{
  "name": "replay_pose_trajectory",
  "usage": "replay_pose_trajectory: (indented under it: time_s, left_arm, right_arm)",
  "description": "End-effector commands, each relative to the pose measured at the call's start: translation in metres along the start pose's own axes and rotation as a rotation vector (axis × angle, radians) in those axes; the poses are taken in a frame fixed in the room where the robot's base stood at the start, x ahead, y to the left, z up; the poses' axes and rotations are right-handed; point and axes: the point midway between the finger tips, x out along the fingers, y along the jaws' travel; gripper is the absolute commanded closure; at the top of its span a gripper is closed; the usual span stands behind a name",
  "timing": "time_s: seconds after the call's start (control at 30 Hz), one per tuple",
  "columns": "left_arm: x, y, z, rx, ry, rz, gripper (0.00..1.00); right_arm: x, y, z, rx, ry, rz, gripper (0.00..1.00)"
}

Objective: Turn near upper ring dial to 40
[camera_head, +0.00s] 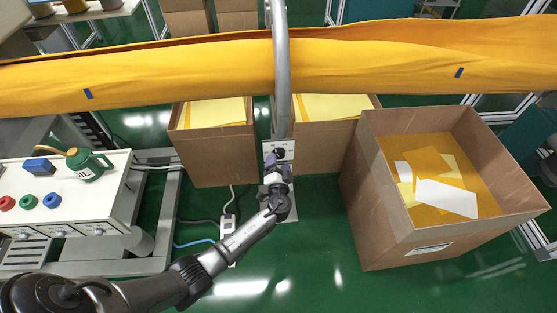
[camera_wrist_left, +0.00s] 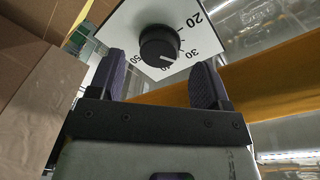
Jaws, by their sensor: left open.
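The dial is a black round knob (camera_wrist_left: 159,46) on a white plate (camera_wrist_left: 135,25) with the numbers 20, 30, 40 and 50. A white mark on the knob faces the side near 40 and 30; the exact reading is hard to tell. In the head view the plate (camera_head: 287,146) sits at the foot of the grey ring (camera_head: 282,75). My left gripper (camera_head: 277,166) is at this plate. In the left wrist view its fingers (camera_wrist_left: 160,75) are open and empty, spread to both sides below the knob, apart from it. My right gripper is out of view.
The yellow felt tube (camera_head: 180,75) runs across the back through the ring. Cardboard boxes (camera_head: 222,160) stand behind and at right (camera_head: 385,215). A white bench (camera_head: 100,205) with a green oil can (camera_head: 88,164) and colored buttons is at left. Green floor is free in front.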

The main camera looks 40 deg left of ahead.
Motion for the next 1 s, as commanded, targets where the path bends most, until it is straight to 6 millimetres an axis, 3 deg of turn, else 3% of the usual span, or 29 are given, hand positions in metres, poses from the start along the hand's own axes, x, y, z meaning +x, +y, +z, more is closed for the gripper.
replay_pose_trajectory:
  time_s: [0.3,0.7,1.0]
  left_arm:
    - [0.029,0.0,0.0,0.0,0.0,0.0,0.29]
    - [0.032,0.0,0.0,0.0,-0.001,0.0,0.29]
    - [0.032,0.0,0.0,0.0,-0.001,0.0,0.58]
  right_arm:
    - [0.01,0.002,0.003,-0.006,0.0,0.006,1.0]
    - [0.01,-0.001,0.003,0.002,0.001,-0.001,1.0]
    - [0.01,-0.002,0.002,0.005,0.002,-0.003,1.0]
